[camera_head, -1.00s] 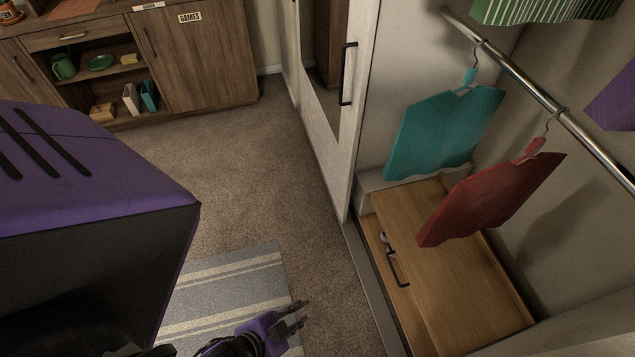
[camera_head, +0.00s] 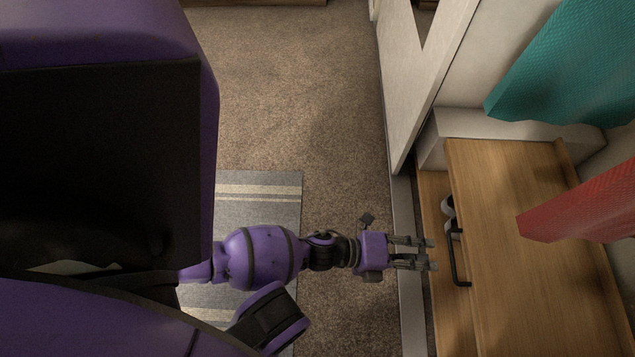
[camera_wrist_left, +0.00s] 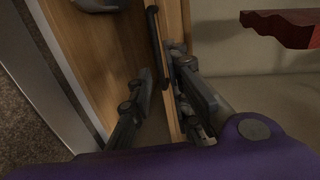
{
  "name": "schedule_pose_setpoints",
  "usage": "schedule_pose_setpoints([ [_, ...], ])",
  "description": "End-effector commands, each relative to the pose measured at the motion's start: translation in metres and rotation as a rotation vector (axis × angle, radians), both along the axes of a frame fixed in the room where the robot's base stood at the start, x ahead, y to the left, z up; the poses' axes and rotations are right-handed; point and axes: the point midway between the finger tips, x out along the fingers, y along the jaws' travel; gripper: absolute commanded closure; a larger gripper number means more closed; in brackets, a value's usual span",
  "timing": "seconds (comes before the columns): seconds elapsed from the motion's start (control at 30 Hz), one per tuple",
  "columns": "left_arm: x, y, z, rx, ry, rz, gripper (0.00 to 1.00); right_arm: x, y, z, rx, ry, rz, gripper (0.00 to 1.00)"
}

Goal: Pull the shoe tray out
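The wooden shoe unit (camera_head: 520,230) stands low inside the wardrobe at the right. A black bar handle (camera_head: 457,257) is on its front edge; it also shows in the left wrist view (camera_wrist_left: 155,45). A lower wooden board (camera_head: 436,215) extends in front of it, with part of a grey-white shoe (camera_head: 448,207) on it. My left gripper (camera_head: 432,254) is open and empty, just left of the handle, fingers pointing right toward it. In the left wrist view the two fingers (camera_wrist_left: 165,95) are apart, with the handle ahead between them. Whether they touch it is unclear. My right gripper is not in view.
A teal garment (camera_head: 560,75) and a red garment (camera_head: 585,210) hang above the unit. A white wardrobe door (camera_head: 415,70) stands beyond my gripper. A pale sill (camera_head: 408,280) borders the carpet (camera_head: 300,95). A striped rug (camera_head: 260,200) lies left of the gripper.

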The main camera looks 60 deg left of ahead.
Motion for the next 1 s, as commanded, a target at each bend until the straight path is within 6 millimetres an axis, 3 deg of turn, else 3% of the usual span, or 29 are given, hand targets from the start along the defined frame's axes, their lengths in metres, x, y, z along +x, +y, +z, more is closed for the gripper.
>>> schedule_pose_setpoints([
  [0.03, 0.003, -0.002, -0.008, 0.012, -0.012, -0.014, 0.83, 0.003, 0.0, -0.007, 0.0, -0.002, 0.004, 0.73],
  [0.6, 0.062, -0.045, -0.021, 0.022, -0.032, -0.029, 0.83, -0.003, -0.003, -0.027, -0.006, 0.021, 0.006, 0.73],
  [1.0, 0.069, -0.05, -0.021, 0.022, -0.031, -0.028, 0.83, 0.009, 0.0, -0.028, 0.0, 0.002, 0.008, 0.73],
])
